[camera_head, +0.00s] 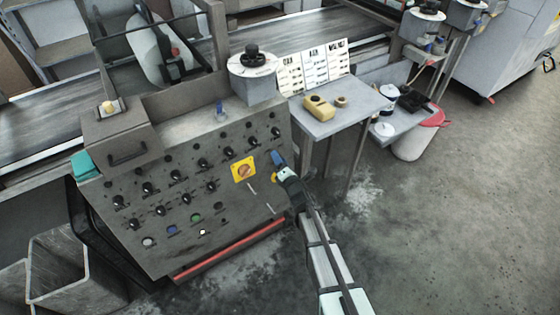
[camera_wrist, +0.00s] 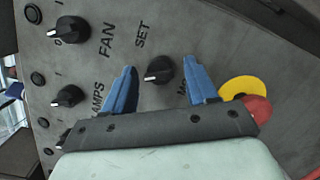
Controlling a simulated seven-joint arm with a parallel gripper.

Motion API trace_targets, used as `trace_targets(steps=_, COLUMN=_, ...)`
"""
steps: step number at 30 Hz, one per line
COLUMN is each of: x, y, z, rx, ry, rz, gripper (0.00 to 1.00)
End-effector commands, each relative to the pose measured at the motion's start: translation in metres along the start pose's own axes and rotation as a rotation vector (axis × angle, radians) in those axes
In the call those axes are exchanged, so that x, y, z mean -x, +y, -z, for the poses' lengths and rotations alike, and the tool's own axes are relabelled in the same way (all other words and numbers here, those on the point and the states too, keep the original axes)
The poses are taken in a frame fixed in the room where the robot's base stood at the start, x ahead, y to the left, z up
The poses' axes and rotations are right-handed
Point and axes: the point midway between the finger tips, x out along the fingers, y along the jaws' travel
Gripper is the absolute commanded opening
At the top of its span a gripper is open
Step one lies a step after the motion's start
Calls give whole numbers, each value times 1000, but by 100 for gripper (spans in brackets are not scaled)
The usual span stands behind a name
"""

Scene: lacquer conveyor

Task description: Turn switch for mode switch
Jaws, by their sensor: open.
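The control panel (camera_head: 180,200) carries several black rotary knobs. In the wrist view, one black knob (camera_wrist: 159,70) with a white pointer mark lies between the two blue fingers of my gripper (camera_wrist: 161,66). The fingers are apart, one on each side of the knob, with visible gaps. "SET" is printed near this knob. Another label starting with "M" is partly hidden by the right finger, so I cannot read which name belongs to the knob. In the head view, my gripper (camera_head: 278,160) is at the panel's right edge and hides that knob.
A red button (camera_wrist: 257,109) on a yellow disc (camera_wrist: 241,87) sits close by the right finger. A yellow plate with an orange rotary switch (camera_head: 243,169) is left of my gripper. Other knobs (camera_wrist: 70,30) line the panel. A small table (camera_head: 325,118) holding yellow items stands behind.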

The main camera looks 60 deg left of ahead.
Motion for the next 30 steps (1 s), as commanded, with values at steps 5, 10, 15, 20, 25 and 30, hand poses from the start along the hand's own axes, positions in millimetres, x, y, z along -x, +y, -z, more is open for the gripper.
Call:
trace_targets(steps=5, x=0, y=0, z=0, rx=0, ry=0, rz=0, gripper=57)
trace_targets(steps=10, x=0, y=0, z=0, rx=0, ry=0, rz=0, gripper=46)
trace_targets(steps=15, x=0, y=0, z=0, rx=0, ry=0, rz=0, gripper=30)
trace_targets(steps=20, x=0, y=-1, z=0, rx=0, ry=0, rz=1, gripper=14)
trace_targets(steps=25, x=0, y=-1, z=0, rx=-1, ry=0, rz=2, gripper=4)
trace_targets(steps=30, x=0, y=-1, z=0, rx=-20, ry=-1, rz=8, gripper=4)
